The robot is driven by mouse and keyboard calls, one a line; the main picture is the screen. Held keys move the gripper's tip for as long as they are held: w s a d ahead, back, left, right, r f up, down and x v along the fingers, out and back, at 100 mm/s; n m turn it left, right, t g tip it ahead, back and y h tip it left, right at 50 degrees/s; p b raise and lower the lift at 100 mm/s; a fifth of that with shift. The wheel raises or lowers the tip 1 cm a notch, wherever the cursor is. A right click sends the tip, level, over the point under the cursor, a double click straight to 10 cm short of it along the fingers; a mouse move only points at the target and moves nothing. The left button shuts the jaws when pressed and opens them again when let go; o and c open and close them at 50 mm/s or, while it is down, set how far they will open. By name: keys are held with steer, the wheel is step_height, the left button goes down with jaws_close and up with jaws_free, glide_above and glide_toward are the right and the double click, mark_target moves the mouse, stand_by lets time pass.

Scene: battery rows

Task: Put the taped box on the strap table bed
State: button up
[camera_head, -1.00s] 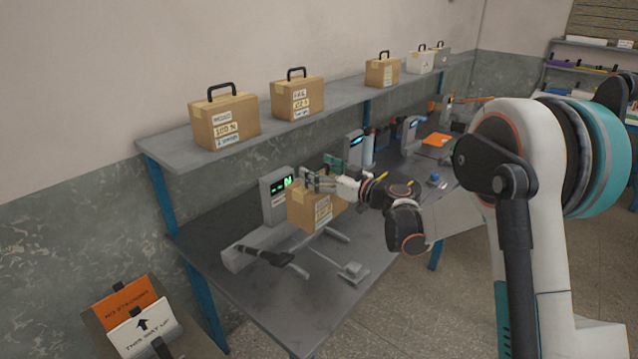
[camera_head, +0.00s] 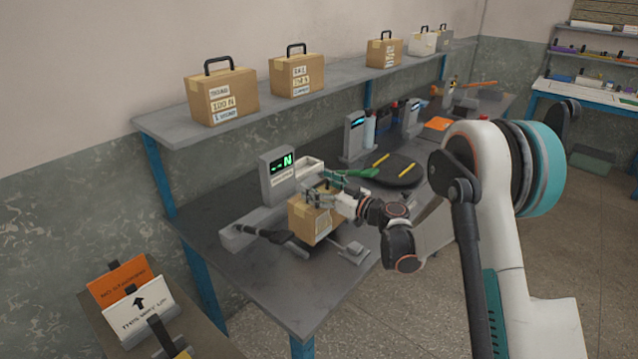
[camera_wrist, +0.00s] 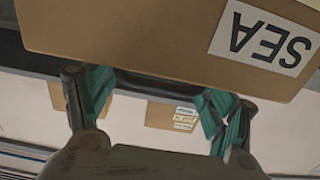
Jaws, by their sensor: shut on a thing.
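The taped box (camera_head: 302,221) is a brown carton with a pale label. My gripper (camera_head: 322,197) is shut on its black handle (camera_wrist: 150,85) from above. In the wrist view the box (camera_wrist: 150,35) fills the top, with a "SEA" label, and teal fingers sit at both ends of the handle. The strap table (camera_head: 242,236) is a grey unit with a green-lit display post (camera_head: 277,178) and dark strap arms (camera_head: 265,232). The box is over the bed, which it mostly hides. I cannot tell whether the box touches it.
Several boxes with handles (camera_head: 222,97) stand on the shelf (camera_head: 165,128) above. A dark round plate (camera_head: 395,172) with yellow bars and a green item (camera_head: 350,173) lie behind my gripper. Signs (camera_head: 125,285) stand at lower left. The bench front (camera_head: 300,310) is clear.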

step_height(320, 180, down, 3)
steer(key=shift+f+b, duration=0.2)
steer(key=shift+b, duration=0.35)
steer(key=o, duration=2.1)
steer(key=shift+c, duration=0.2)
